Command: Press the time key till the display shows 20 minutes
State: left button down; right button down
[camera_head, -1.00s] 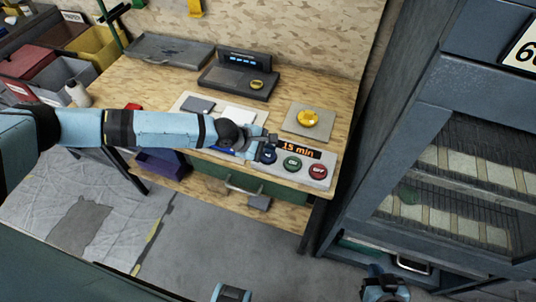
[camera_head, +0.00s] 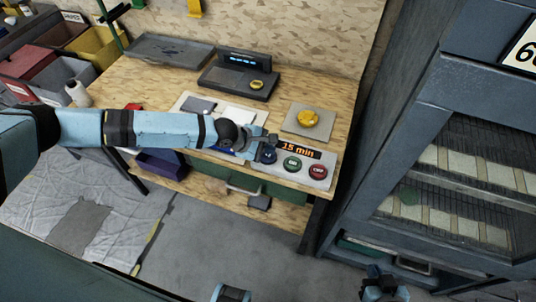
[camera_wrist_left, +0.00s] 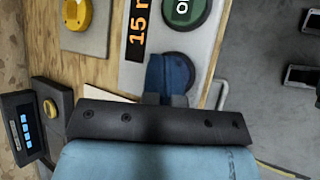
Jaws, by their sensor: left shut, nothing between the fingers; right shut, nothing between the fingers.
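The display (camera_head: 299,150) on the grey control panel reads "15 min" in orange; part of it also shows in the left wrist view (camera_wrist_left: 137,30). A round blue key (camera_head: 267,156) sits left of the green ON button (camera_head: 292,163) and the red OFF button (camera_head: 317,170). The blue key also shows in the left wrist view (camera_wrist_left: 172,70). My left gripper (camera_head: 270,141) is shut and empty, its tips right at the blue key; whether they touch it I cannot tell. My right gripper (camera_head: 375,272) is low in the picture, shut, away from the bench.
A yellow button on a plate (camera_head: 307,118) stands behind the panel. A dark device with a lit blue screen (camera_head: 241,60) is further back. A tall grey rack (camera_head: 440,130) stands close on the right. Grey floor lies open in front of the bench.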

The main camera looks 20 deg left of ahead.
pick_arm(q)
jog(key=shift+f, duration=0.1)
dwell(0.5)
jog(key=shift+f, duration=0.3)
jog(key=shift+f, duration=0.4)
dwell(0.7)
jog(key=shift+r, duration=0.1)
jog(key=shift+r+p, duration=0.7)
jog(key=shift+p, duration=0.4)
jog(key=shift+r, duration=0.1)
